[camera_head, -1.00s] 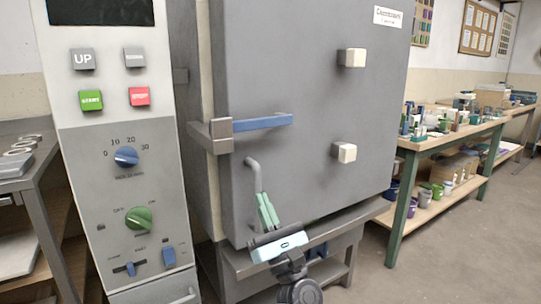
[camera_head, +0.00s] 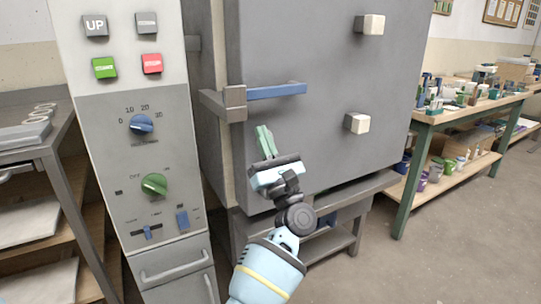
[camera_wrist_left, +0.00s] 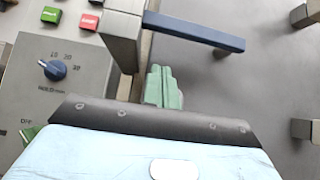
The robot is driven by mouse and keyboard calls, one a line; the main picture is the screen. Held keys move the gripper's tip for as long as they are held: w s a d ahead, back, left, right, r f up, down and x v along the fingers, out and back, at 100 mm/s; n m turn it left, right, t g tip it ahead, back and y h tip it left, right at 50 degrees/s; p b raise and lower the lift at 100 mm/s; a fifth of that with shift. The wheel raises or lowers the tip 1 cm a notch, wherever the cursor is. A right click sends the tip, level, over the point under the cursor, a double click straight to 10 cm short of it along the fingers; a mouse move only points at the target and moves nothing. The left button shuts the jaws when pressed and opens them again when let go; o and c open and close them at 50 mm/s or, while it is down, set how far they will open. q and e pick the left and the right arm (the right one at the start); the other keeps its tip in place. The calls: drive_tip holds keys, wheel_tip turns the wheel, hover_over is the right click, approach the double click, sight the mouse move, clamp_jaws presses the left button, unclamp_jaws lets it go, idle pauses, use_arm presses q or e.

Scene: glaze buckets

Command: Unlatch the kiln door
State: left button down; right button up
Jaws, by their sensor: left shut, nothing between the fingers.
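The kiln door (camera_head: 312,70) is a large grey panel and appears closed. Its latch has a grey block and a blue bar (camera_head: 277,92) lying roughly level across the door's left edge. The blue bar also shows in the left wrist view (camera_wrist_left: 200,33). My left gripper (camera_head: 263,130) has green fingers that are shut and empty, pointing up just below the bar. In the left wrist view the fingertips (camera_wrist_left: 162,72) are below the bar, apart from it in the picture. My right gripper is out of view.
A control panel (camera_head: 130,195) with buttons and knobs stands left of the kiln. Two pale square knobs (camera_head: 357,123) stick out of the door at the right. A ledge (camera_head: 350,195) runs below the door. A workbench (camera_head: 460,112) with pots stands at the right, with clear floor before it.

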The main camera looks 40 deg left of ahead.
sight(268, 92)
use_arm(q)
drive_tip(key=shift+w+a+r+p, duration=0.1)
drive_tip(key=shift+a+r+p, duration=0.1)
drive_tip(key=shift+r, duration=0.65)
drive_tip(key=shift+w+a+r+p, duration=0.1)
drive_tip(key=shift+a+r, duration=0.1)
drive_tip(key=shift+r, duration=0.7)
drive_tip(key=shift+w+a+r+p, duration=0.1)
drive_tip(key=shift+a+r, duration=0.1)
drive_tip(key=shift+r, duration=0.65)
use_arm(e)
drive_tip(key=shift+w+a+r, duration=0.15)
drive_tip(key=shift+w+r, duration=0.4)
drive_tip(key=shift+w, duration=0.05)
use_arm(q)
drive_tip(key=shift+s, duration=0.1)
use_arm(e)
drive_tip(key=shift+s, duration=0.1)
